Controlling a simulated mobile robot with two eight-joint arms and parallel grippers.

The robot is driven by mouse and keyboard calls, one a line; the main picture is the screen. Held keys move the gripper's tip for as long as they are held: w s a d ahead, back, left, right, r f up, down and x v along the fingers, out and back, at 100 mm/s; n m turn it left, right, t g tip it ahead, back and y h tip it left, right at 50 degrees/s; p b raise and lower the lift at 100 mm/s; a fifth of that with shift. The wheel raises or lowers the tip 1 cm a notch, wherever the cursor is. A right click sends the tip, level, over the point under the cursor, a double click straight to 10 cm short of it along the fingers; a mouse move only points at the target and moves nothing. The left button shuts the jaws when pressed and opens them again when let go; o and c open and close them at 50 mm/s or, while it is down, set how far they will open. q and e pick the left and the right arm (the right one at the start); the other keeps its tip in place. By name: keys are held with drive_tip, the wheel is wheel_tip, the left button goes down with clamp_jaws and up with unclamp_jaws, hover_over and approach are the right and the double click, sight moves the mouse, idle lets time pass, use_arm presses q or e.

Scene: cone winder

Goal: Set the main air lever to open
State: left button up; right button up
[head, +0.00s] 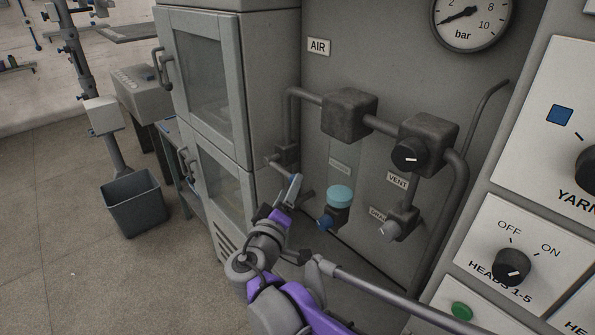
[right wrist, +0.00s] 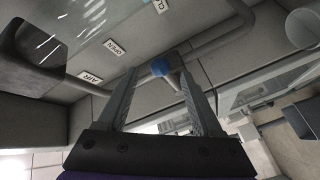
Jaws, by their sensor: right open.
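My right gripper (head: 293,192) is open in front of the grey air panel, beside the valve body (head: 287,155) on the pipe. The right wrist view looks along its two spread fingers (right wrist: 158,78). A blue-tipped grey part, which looks like the air lever (right wrist: 160,68), lies between the fingertips there; I cannot tell whether they touch it. An OPEN label (right wrist: 115,47), an AIR label (right wrist: 90,77) and a partly cut-off label beginning CL (right wrist: 160,4) are near it. In the head view the lever is largely hidden by the gripper. My left gripper is not in view.
Right of the gripper are a teal bowl (head: 340,195) with a blue knob (head: 325,222), a black knob (head: 408,154) and a VENT label (head: 398,180). The pressure gauge (head: 470,18) needle is low. A grey cabinet (head: 225,130) stands close on the left.

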sight(282, 171)
drive_tip(key=x, duration=0.7)
drive_tip(key=shift+w+d, duration=0.2)
drive_tip(key=shift+w, duration=0.05)
clamp_jaws()
idle(1.1)
